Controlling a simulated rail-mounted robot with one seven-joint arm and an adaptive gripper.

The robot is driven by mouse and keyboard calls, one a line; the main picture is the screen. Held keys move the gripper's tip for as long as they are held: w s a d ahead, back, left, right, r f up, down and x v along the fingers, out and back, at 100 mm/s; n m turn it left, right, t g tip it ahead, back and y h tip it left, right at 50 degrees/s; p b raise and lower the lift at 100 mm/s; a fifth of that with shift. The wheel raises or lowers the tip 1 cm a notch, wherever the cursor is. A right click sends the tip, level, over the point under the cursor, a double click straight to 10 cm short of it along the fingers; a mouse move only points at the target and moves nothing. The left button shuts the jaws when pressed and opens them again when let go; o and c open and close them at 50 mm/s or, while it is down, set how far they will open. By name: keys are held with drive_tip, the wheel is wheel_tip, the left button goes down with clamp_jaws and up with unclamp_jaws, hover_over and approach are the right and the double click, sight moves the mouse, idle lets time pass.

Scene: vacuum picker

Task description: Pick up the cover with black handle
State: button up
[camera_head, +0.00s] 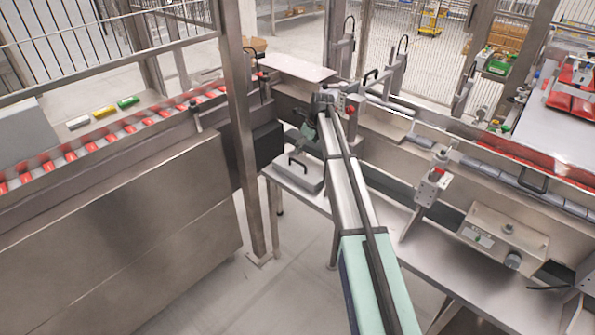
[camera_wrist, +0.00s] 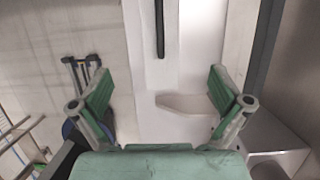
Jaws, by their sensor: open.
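The cover (camera_head: 309,181), a grey slab with a black handle (camera_head: 298,162), lies on a low metal table in the middle of the head view. In the wrist view the black handle (camera_wrist: 160,28) is a dark bar at the top centre, on the pale surface of the cover (camera_wrist: 196,45). My gripper (camera_wrist: 160,82) is open and empty, its two green fingers spread wide. The handle lies beyond the fingertips and in line with the gap between them. In the head view my gripper (camera_head: 307,138) is just above the cover, partly hidden by my arm.
A steel post (camera_head: 238,130) stands close left of the cover. A conveyor (camera_head: 110,140) with red pieces runs on the left. On the right are a metal bench (camera_head: 450,245), a control box (camera_head: 503,233) and a red-buttoned box (camera_head: 432,187). Open floor lies in front.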

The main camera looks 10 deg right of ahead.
sight(300, 163)
drive_tip(key=p+x, duration=0.2)
drive_tip(key=x, duration=0.9)
drive_tip(key=shift+p, duration=0.4)
drive_tip(key=shift+p+x, duration=1.25)
drive_tip(key=shift+x, duration=1.35)
drive_tip(key=shift+d, duration=0.15)
drive_tip(key=shift+c, duration=0.4)
drive_tip(key=c, duration=1.5)
